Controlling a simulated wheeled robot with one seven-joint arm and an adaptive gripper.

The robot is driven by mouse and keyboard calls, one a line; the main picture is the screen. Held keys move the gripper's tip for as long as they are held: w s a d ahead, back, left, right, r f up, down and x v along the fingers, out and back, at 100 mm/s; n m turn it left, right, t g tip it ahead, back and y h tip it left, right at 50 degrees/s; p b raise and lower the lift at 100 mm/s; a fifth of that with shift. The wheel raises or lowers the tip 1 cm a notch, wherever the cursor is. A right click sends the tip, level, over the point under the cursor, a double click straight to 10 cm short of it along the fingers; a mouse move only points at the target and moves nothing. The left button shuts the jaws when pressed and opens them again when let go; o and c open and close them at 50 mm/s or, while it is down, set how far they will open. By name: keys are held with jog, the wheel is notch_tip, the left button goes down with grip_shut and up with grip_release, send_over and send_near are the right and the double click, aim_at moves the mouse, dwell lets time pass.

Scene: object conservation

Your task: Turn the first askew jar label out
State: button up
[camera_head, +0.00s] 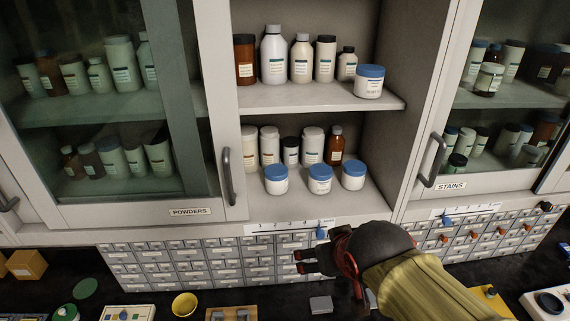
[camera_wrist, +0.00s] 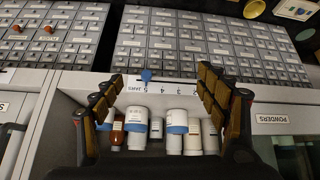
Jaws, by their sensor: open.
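Three white jars with blue lids stand in a row on the lower shelf: the left jar (camera_head: 276,184), the middle jar (camera_head: 320,185) and the right jar (camera_head: 353,181). A fourth blue-lidded jar (camera_head: 369,88) stands on the upper shelf at the right. Their labels are small; I cannot tell surely which is askew. My gripper (camera_head: 300,261) is below the lower shelf, in front of the small drawers, apart from the jars. In the wrist view, which looks upside down, my gripper (camera_wrist: 160,84) is open and empty, with two blue-lidded jars beyond its fingers.
Bottles stand behind the jars (camera_head: 312,145) and along the upper shelf (camera_head: 300,58). Glass doors (camera_head: 85,90) flank the open bay. A blue pointer (camera_head: 321,232) sits on the numbered shelf-edge strip. A yellow cup (camera_head: 184,304) stands on the dark counter.

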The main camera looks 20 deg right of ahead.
jog(key=w+d+r+t, duration=0.1)
jog(key=w+r+t, duration=0.15)
jog(key=w, duration=1.05)
jog(key=n+t+y, duration=0.1)
jog(key=t+y, duration=0.1)
jog(key=t, duration=0.1)
send_near(276, 177)
jog(key=w+f, duration=0.2)
jog(key=w+d+f, duration=0.1)
jog(key=w+f, duration=0.1)
jog(key=w, duration=0.1)
jog(key=shift+d+f, duration=0.2)
jog(key=shift+w+a+n, duration=0.3)
jog(key=shift+w, duration=0.3)
jog(key=x, duration=0.7)
jog(key=shift+w, duration=0.15)
jog(key=c, duration=0.3)
jog(key=c, duration=1.1)
jog(key=o, duration=1.1)
jog(key=shift+c, duration=0.2)
